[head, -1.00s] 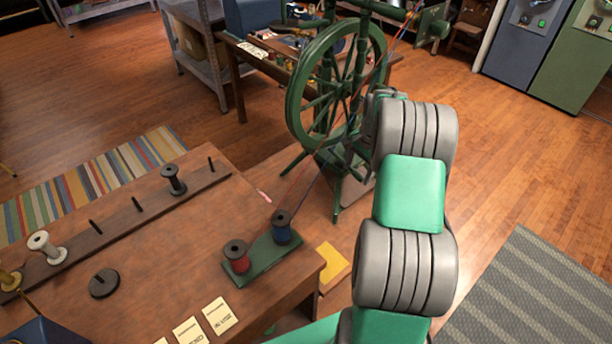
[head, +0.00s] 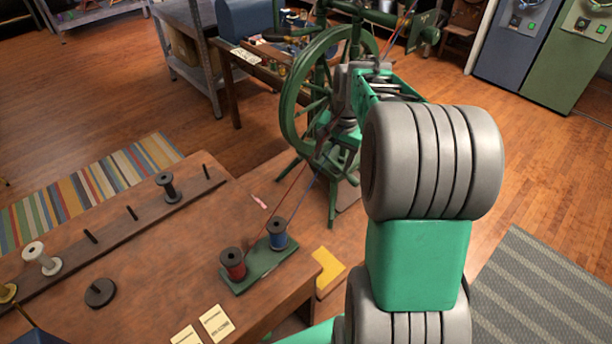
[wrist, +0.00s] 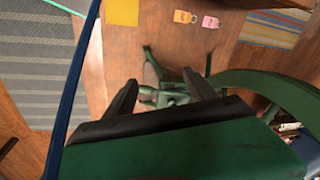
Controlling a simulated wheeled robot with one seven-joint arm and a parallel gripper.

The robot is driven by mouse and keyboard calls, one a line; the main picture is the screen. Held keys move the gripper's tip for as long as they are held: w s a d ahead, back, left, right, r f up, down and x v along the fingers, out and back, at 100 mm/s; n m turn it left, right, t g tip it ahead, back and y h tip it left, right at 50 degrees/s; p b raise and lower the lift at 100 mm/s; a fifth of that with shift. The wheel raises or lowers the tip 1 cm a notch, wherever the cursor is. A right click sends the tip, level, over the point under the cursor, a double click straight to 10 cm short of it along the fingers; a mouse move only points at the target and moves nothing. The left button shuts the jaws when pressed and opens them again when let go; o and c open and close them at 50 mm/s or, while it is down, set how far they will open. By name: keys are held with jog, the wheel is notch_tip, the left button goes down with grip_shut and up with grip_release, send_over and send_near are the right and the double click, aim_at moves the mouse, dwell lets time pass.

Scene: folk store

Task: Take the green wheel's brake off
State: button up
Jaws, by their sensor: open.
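The green spinning wheel (head: 288,112) stands upright beyond the table, with its rim to the left of my arm. Part of its rim also shows at the right in the wrist view (wrist: 275,87). My arm covers much of its right side in the head view. My gripper (wrist: 163,90) is open, with two dark fingers spread apart and nothing seen held. Green parts of the wheel's stand (wrist: 165,98) show between and beyond the fingers; I cannot tell whether they touch. I cannot make out the brake for certain.
A wooden table (head: 150,270) at front left bears a green spool base (head: 258,268) with red (head: 232,264) and blue (head: 277,234) spools. Threads rise from them toward the wheel. A cluttered workbench (head: 232,85) stands behind. Open floor lies to the right, with a grey mat (head: 545,300).

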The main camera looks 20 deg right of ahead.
jog(key=s+a+r+n, duration=0.2)
jog(key=s+a, duration=0.2)
jog(key=a, duration=0.1)
jog(key=s+a+r+n+p, duration=0.1)
jog(key=s+a+r+n, duration=0.1)
jog(key=a, duration=0.4)
jog(key=shift+s+r+n+t, duration=0.3)
jog(key=shift+s+n, duration=0.5)
jog(key=shift+s, duration=0.25)
